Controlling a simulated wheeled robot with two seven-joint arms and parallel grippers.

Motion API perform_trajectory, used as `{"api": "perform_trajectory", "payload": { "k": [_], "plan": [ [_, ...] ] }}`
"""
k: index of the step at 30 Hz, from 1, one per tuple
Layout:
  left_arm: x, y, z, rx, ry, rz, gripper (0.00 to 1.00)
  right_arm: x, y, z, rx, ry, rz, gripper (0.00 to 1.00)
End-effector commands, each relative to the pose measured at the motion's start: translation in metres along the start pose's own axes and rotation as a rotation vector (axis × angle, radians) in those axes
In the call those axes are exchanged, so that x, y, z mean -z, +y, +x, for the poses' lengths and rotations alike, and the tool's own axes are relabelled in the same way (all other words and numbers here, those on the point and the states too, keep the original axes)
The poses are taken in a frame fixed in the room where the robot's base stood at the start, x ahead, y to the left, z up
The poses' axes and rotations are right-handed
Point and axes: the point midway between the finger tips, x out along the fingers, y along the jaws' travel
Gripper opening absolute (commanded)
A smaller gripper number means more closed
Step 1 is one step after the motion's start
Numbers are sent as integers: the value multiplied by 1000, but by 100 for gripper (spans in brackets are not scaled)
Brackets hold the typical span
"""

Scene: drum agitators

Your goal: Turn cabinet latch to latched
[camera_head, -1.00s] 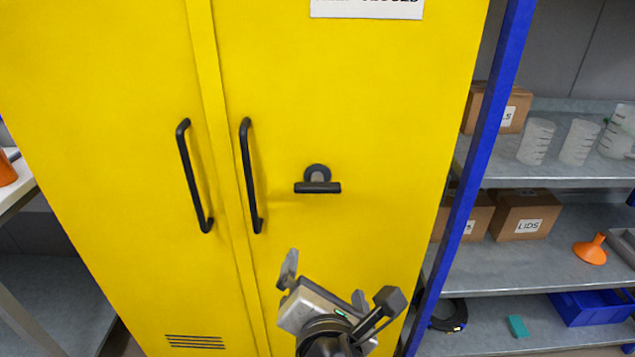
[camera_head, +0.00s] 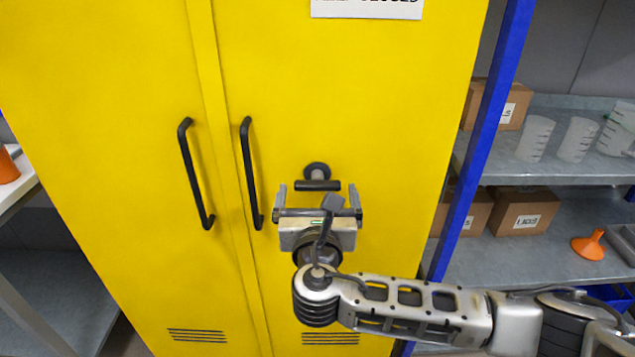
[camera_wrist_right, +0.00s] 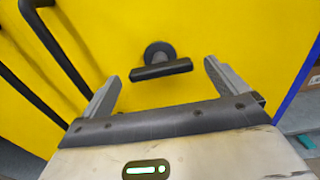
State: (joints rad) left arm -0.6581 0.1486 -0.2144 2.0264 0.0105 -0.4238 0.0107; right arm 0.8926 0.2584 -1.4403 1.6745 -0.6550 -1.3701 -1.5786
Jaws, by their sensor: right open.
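The cabinet latch (camera_head: 318,184) is a black handle with a round base on the yellow cabinet's right door (camera_head: 400,110). Its bar lies horizontal in the head view. It also shows in the right wrist view (camera_wrist_right: 161,70), with the bar slightly tilted there. My right gripper (camera_head: 318,188) is open, its two fingers on either side of the latch bar in the head view. In the right wrist view (camera_wrist_right: 160,80) the bar appears between and just beyond the fingertips, and no contact shows. My left gripper is not in view.
Two black door handles (camera_head: 194,175) (camera_head: 251,174) stand left of the latch. A blue post (camera_head: 486,120) rises right of the cabinet, beside a shelf (camera_head: 560,178) with boxes, beakers and an orange funnel (camera_head: 588,245). The door around the latch is otherwise clear.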

Motion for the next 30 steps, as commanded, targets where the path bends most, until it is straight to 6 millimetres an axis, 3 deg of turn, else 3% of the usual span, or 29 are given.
{"api": "perform_trajectory", "payload": {
  "k": [6,17,18,23,30],
  "plan": [
    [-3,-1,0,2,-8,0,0,0,0,27,0,0,1,98],
    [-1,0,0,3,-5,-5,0,0,0,33,0,1,2,98],
    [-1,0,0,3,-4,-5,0,0,0,33,0,1,2,95],
    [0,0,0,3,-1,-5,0,0,0,33,0,1,2,53],
    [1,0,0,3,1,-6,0,1,0,33,0,2,12,54]
  ]
}}
